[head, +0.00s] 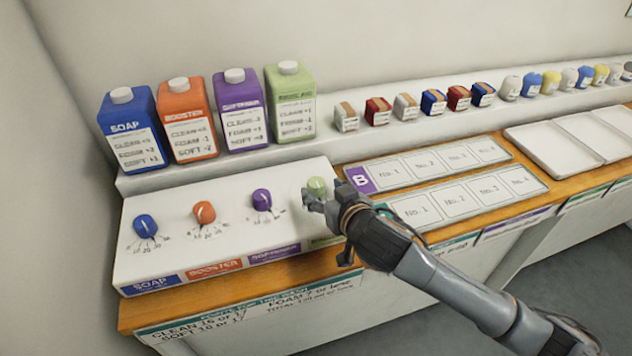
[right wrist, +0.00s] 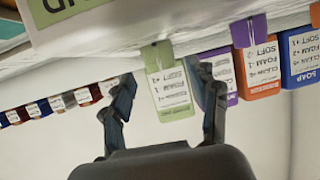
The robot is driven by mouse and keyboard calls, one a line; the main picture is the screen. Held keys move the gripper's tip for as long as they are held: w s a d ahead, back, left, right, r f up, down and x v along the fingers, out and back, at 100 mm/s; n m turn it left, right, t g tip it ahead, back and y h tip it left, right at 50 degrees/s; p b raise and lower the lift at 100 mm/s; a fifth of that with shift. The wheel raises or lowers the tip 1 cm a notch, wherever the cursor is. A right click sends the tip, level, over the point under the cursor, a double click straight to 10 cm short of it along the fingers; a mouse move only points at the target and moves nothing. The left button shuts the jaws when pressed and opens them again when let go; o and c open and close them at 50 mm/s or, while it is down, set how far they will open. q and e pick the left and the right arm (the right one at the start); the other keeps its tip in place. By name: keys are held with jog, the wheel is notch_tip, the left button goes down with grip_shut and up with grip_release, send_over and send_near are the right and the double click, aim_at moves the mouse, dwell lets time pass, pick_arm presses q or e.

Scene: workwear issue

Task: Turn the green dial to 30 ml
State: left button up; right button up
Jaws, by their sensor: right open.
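The green dial (head: 317,186) is at the right end of a row of dials on a white sloped panel (head: 180,258). Only its upper part shows in the head view; my right gripper (head: 311,198) hides the rest and its scale, so I cannot read its setting. The right gripper is open, close beside the dial; I cannot tell whether they touch. In the right wrist view its two fingers (right wrist: 165,100) are spread apart, with the green bottle (right wrist: 169,88) showing beyond them, upside down. My left gripper is in neither view.
A blue dial (head: 145,226), an orange dial (head: 204,212) and a purple dial (head: 262,200) share the panel. Blue, orange, purple and green bottles stand behind. Numbered boards (head: 432,163) and white trays (head: 560,145) lie to the right.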

aim_at(319, 187)
jog(key=x, duration=0.5)
